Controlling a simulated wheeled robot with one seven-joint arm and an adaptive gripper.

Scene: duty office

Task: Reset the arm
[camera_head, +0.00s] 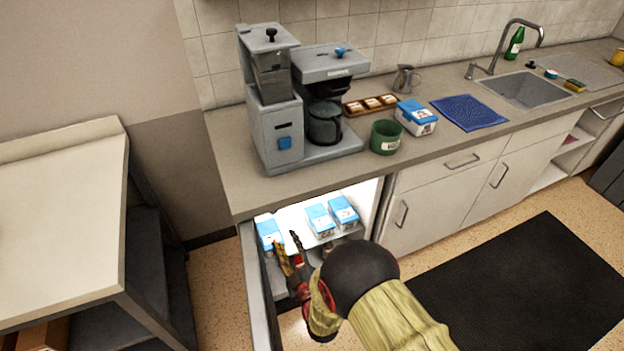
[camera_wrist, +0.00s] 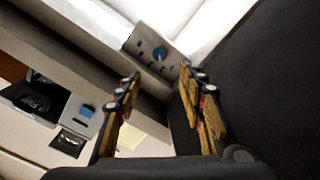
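My gripper (camera_head: 286,240) is at the open lower cupboard (camera_head: 374,208) under the coffee machine, with its fingertips in front of the lit shelf. In the wrist view my gripper (camera_wrist: 160,72) has its two brown and black fingers apart, with nothing between them. My arm reaches in from the lower right of the head view and hides part of the cupboard. Blue and white packs stand on the shelf: one at the left (camera_head: 269,233) close to the fingertips, and two further right (camera_head: 320,220), (camera_head: 343,212). I cannot tell whether a finger touches the left pack.
The open cupboard door (camera_head: 258,300) stands left of my gripper. Above are the counter with the coffee machine (camera_head: 272,120), a green cup (camera_head: 385,137), a blue and white box (camera_head: 416,117) and a blue cloth (camera_head: 469,112). A pale table (camera_head: 62,225) is at left. A dark mat (camera_head: 530,290) covers the floor.

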